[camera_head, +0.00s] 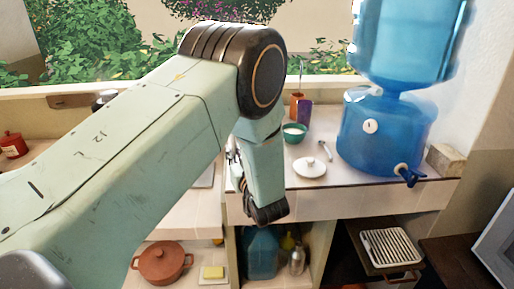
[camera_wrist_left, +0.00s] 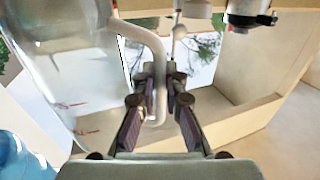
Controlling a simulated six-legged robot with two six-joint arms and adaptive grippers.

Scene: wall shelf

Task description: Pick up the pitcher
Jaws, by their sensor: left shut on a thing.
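The clear glass pitcher (camera_wrist_left: 75,70) fills the left of the left wrist view. Its pale looped handle (camera_wrist_left: 152,45) comes down between the fingers of my left gripper (camera_wrist_left: 161,82). The gripper is shut on this handle. In the head view my left arm covers most of the gripper and I cannot make out the pitcher there. My right gripper is in neither view.
A blue water dispenser (camera_head: 388,130) stands on the counter at the right. A green bowl (camera_head: 294,133) and a white lid (camera_head: 310,167) sit beside it. A brown pot (camera_head: 162,262) and a butter dish (camera_head: 213,272) are lower down.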

